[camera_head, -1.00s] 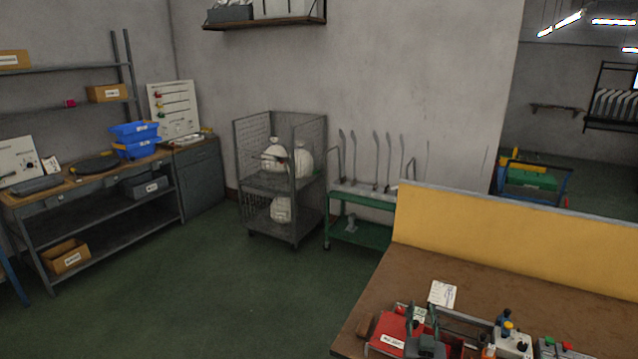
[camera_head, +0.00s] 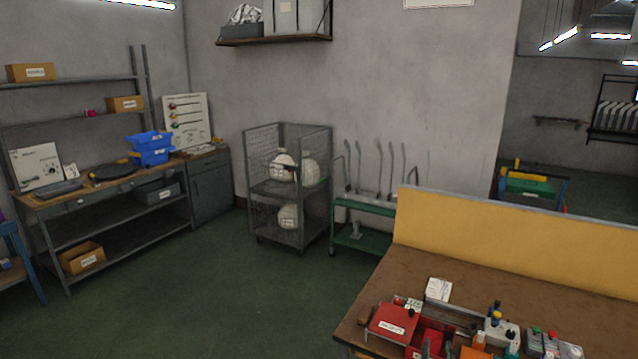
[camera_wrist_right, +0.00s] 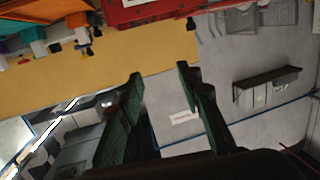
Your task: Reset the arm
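My left gripper is not in the head view.
The brown bench (camera_head: 375,305) with a yellow back panel (camera_head: 520,235) stands at right. It bears a red toolbox (camera_head: 391,321) and a white card (camera_head: 438,290). A wire cage cart (camera_head: 290,205) and green rack (camera_head: 365,240) stand behind. Green floor (camera_head: 210,300) is clear at left-centre.

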